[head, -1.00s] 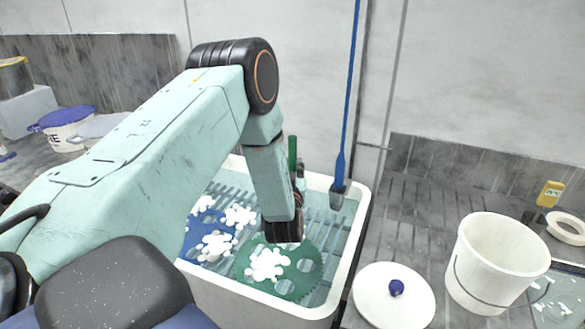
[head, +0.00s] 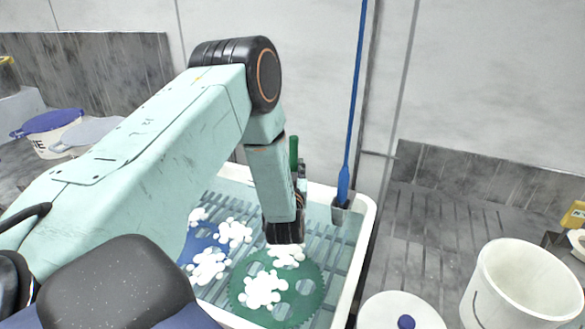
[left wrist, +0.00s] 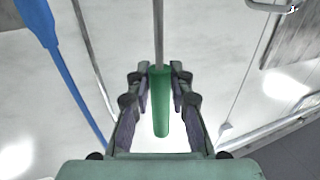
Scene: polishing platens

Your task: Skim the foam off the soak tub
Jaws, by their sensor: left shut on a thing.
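The soak tub (head: 368,212) is a white-rimmed basin of clear water over a slatted bottom. White foam clumps (head: 235,232) lie over a blue disc (head: 196,243) and a toothed green disc (head: 306,306). One clump (head: 287,255) shows just below my left wrist. My left gripper (head: 299,180) is over the tub, partly hidden behind its own arm. It is shut on a green handle (head: 293,152) that stands upright. In the left wrist view the green handle (left wrist: 160,105) is between the fingers, with a thin grey rod running from it. The tool's far end is not visible. My right gripper is out of view.
A blue-handled tool (head: 344,180) leans at the tub's back right corner. A white bucket (head: 525,290) and a white lid (head: 390,312) with a blue knob stand on the right counter. A blue-lidded tub (head: 50,130) stands far left. The right counter's middle is clear.

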